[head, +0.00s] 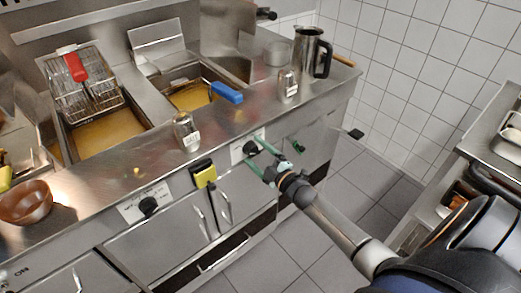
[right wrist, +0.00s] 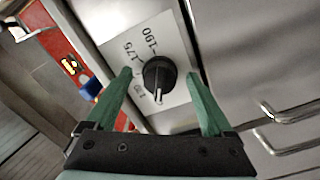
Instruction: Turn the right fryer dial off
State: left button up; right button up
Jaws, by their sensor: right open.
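The right fryer dial (head: 251,148) is a black knob on a white label plate on the fryer's front, below the blue-handled basket. In the right wrist view the dial (right wrist: 159,76) sits between the fingertips, its pale pointer toward the bottom of the picture; numbers 190 and 175 show on the plate. My right gripper (head: 273,157) is open, its green fingers reaching the panel; it also shows in the right wrist view (right wrist: 160,78), with a finger on each side of the dial. Whether either finger touches the dial, I cannot tell. My left gripper is not in view.
Another dial (head: 148,205) is on the panel to the left. A yellow sponge (head: 204,173) hangs on the front between them. Cabinet handles stick out below. The tiled floor is clear.

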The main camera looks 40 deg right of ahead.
jog(key=s+d, duration=0.1)
jog(key=s, duration=1.1)
jog(key=shift+s, duration=0.25)
jog(key=s+a+f+m+g+p, duration=0.2)
jog(key=s+a+f+m+g, duration=0.2)
jog(key=s+a, duration=0.3)
jog(key=s+a+f+m+g+p, duration=0.2)
jog(key=s+a+f+m+g, duration=0.2)
jog(key=s+a+m, duration=0.3)
jog(key=a+f, duration=0.1)
jog(key=a, duration=0.3)
jog(key=shift+s+a+g+y+p, duration=0.3)
jog(key=shift+g+y, duration=0.1)
